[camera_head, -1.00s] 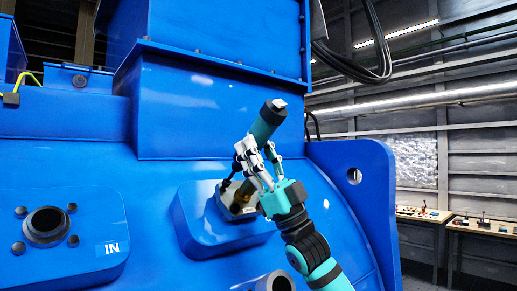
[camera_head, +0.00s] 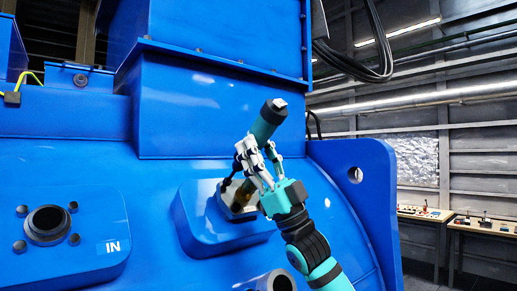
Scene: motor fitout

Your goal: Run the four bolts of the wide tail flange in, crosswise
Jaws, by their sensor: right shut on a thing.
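My right gripper (camera_head: 259,160) is shut on a dark teal, cylindrical power tool (camera_head: 267,122) with a pale end cap. The tool is tilted, with its upper end to the right and its lower part running down behind the fingers toward the flange. The metallic flange (camera_head: 229,203) sits on a raised blue pad of the big blue housing. Bolt heads show around it, small and partly covered by the gripper. I cannot tell which bolt the tool's tip meets or how deep the bolts sit. My left gripper is not in view.
A port (camera_head: 48,225) with several bolts and an "IN" label (camera_head: 112,247) is at the left. Another pipe stub (camera_head: 276,283) shows at the bottom. A blue lug plate (camera_head: 357,190) stands right of my arm. Benches (camera_head: 480,226) with small items are far right.

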